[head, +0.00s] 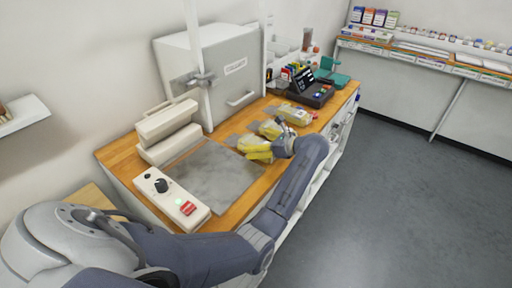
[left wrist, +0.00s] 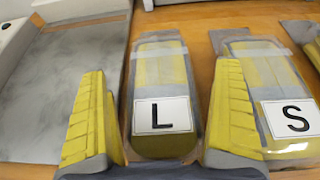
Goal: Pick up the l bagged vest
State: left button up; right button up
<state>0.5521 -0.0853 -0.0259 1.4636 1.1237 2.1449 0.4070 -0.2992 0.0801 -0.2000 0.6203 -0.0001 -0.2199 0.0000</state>
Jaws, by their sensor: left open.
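The L bagged vest (left wrist: 160,75) is a clear bag with a yellow and grey vest and a white label with a black L. It lies flat on the wooden counter beside a grey mat. My left gripper (left wrist: 160,95) is open, with one yellow finger on each side of this bag. The bag is not held. In the head view my left gripper (head: 256,150) is over the counter by the mat and partly hides the bag there. The S bagged vest (left wrist: 270,75) lies just to the right, close to the right finger. My right gripper is not in view.
Another bagged vest (head: 296,115) lies farther along the counter. The grey mat (head: 212,172), a control box with a red label (head: 172,199), a beige sealer-like device (head: 167,132) and a large white cabinet (head: 235,85) stand around. A black terminal (head: 310,92) is at the far end.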

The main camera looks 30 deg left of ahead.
pick_arm(q)
jog(key=shift+a, duration=0.1)
jog(key=c, duration=1.4)
jog(key=shift+o, duration=0.2)
